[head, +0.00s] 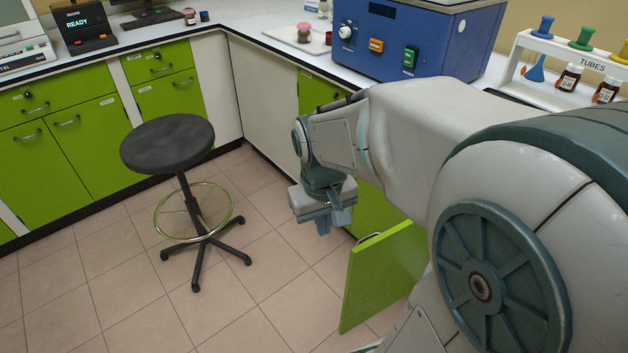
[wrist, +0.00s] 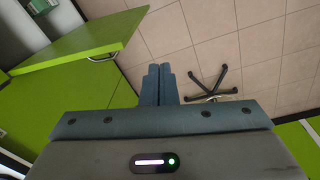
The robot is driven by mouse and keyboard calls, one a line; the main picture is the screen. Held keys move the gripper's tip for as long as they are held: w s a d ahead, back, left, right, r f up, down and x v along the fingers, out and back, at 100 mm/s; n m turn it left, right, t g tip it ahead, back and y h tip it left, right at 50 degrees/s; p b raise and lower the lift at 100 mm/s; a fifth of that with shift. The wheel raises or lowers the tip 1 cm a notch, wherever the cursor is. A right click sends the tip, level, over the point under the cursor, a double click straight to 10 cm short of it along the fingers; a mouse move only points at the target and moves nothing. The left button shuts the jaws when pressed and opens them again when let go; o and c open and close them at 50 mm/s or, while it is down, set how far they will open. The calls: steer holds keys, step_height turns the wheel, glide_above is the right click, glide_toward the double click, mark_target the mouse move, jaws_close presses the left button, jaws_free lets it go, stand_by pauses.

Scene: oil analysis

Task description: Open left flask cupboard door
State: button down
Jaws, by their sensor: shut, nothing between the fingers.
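A green cupboard door (head: 382,272) under the right-hand counter stands swung out from the cabinet front, low at the right in the head view. I take it as the left flask cupboard door. In the wrist view a green door (wrist: 85,42) is also ajar, with a metal handle (wrist: 102,58) near its edge. My gripper (head: 324,222) is above and left of the door in the head view, apart from it. In the wrist view its fingers (wrist: 158,70) are together and empty, right of the handle. My arm hides much of the cabinet.
A black stool (head: 168,144) with a wheeled base stands on the tiled floor left of my gripper. A blue machine (head: 420,40) and a white tube rack (head: 575,60) stand on the counter. Open floor lies between the stool and the door.

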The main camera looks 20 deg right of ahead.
steer(key=w+d+f+n+g, duration=0.25)
steer(key=w+d+f, duration=0.55)
steer(key=w+f, duration=0.4)
steer(key=s+d+f+b, duration=0.1)
steer(key=s+f+b, duration=0.1)
steer(key=s+f, duration=0.3)
step_height(320, 180, down, 4)
steer(key=shift+s+m+g, duration=0.25)
steer(key=shift+m+g, duration=0.2)
steer(key=shift+d, duration=0.1)
